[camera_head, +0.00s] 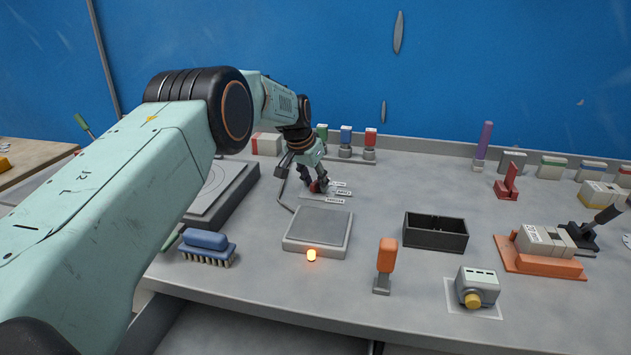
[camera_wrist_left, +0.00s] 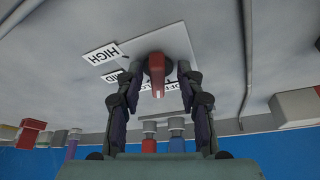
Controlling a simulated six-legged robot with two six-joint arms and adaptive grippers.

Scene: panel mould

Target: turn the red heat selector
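The red heat selector (camera_head: 318,187) sits on a small pale plate on the bench and is mostly covered by my left gripper (camera_head: 314,181) in the head view. In the left wrist view the red selector (camera_wrist_left: 157,75) stands between the two fingers of my left gripper (camera_wrist_left: 160,72), with a small gap on each side. The fingers look open around it, not pressed on it. Its bar points down the wrist picture, over a partly hidden label. The HIGH label (camera_wrist_left: 101,53) is clear, and a MID label is partly covered. My right gripper is not in view.
A grey flat plate (camera_head: 318,232) with a glowing orange lamp (camera_head: 311,255) lies in front. A blue brush (camera_head: 206,243), black tray (camera_head: 435,232) and orange-handled tool (camera_head: 387,258) stand around. Colored stamps (camera_head: 346,140) stand behind the selector.

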